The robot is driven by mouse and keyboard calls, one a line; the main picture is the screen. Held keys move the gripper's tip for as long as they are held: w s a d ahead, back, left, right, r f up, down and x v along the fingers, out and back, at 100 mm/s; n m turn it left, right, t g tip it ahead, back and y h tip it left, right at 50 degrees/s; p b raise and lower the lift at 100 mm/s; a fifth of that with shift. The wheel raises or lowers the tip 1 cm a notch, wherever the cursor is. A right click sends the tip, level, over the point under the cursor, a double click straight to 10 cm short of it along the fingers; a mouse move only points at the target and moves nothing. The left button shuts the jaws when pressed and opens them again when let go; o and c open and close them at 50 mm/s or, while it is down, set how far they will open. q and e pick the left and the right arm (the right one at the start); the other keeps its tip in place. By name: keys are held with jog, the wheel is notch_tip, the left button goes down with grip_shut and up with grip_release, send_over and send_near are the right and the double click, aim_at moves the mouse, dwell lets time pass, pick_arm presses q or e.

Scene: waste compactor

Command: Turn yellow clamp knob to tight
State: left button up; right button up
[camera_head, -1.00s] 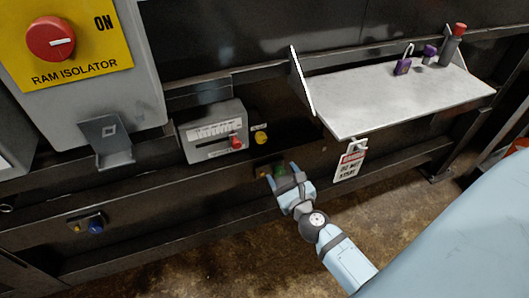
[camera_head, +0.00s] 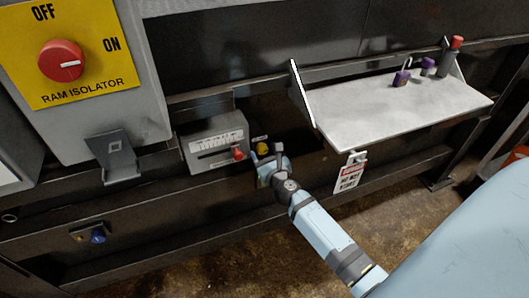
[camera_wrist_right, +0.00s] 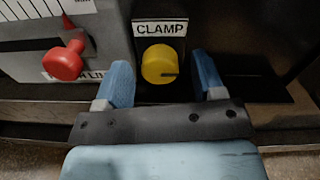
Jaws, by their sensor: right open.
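The yellow clamp knob (camera_head: 262,148) is on the dark machine panel, just right of the grey box with the red slider. In the right wrist view the yellow knob (camera_wrist_right: 160,64) sits below a white CLAMP label (camera_wrist_right: 160,28), with a dark mark at its lower right. My right gripper (camera_head: 266,157) is open in front of the knob. In the wrist view its two blue fingers (camera_wrist_right: 163,83) stand to the left and right of the knob, with nothing held. Whether they touch the knob I cannot tell; gaps show on both sides. My left gripper is not in view.
The grey box has a red slider knob (camera_head: 238,153), close left of my right gripper. The red ram isolator knob (camera_head: 61,61) is at upper left.

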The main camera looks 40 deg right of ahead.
jog(key=c, duration=0.9)
